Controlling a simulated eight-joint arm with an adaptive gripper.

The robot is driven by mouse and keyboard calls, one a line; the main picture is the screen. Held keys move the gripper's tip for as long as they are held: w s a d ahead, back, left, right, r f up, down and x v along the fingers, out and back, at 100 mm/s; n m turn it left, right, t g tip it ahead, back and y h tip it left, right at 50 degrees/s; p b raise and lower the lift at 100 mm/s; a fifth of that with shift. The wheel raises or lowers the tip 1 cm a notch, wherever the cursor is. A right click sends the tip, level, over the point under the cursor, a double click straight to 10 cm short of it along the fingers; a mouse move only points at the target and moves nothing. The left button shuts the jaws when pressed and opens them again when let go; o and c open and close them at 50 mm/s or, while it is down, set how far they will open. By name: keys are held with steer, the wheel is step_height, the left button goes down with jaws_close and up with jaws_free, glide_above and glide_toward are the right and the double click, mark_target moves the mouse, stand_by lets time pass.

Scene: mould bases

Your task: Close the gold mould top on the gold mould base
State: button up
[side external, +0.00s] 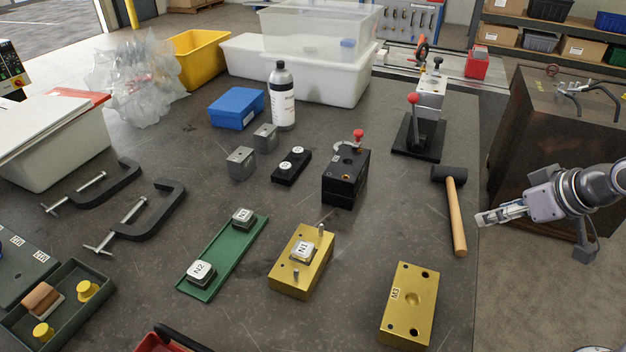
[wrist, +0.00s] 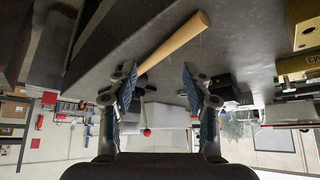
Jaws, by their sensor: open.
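My gripper (side external: 484,218) hangs at the table's right edge, beyond the hammer and up and right of the gold top. In the wrist view my gripper (wrist: 159,72) has its fingers spread with nothing held between them. Gold blocks show partly at that view's right edge.
A hammer (side external: 458,215) lies just left of my gripper. A black mould block (side external: 345,180), a toggle press (side external: 425,115) and a green tray (side external: 225,258) with inserts N2 and another stand around. Table between the gold top and hammer is clear.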

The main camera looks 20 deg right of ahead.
steer(key=o, duration=0.5)
steer(key=shift+a+r, duration=0.1)
steer(key=shift+a, duration=0.15)
steer(key=shift+o, duration=0.7)
steer(key=a+r+m+g+y, duration=0.1)
steer(key=a+m+g, duration=0.3)
steer(key=a, duration=0.7)
steer(key=shift+s+r+m, duration=0.3)
steer(key=shift+r, duration=0.35)
steer(key=m+g+h, duration=0.1)
steer(key=m+g, duration=0.2)
steer(key=m, duration=0.1)
glide_toward(411, 301)
steer(key=shift+w+f, duration=0.1)
steer(key=shift+f, duration=4.45)
steer(key=c, duration=1.9)
steer(key=shift+r, duration=0.1)
steer(key=shift+r, duration=0.1)
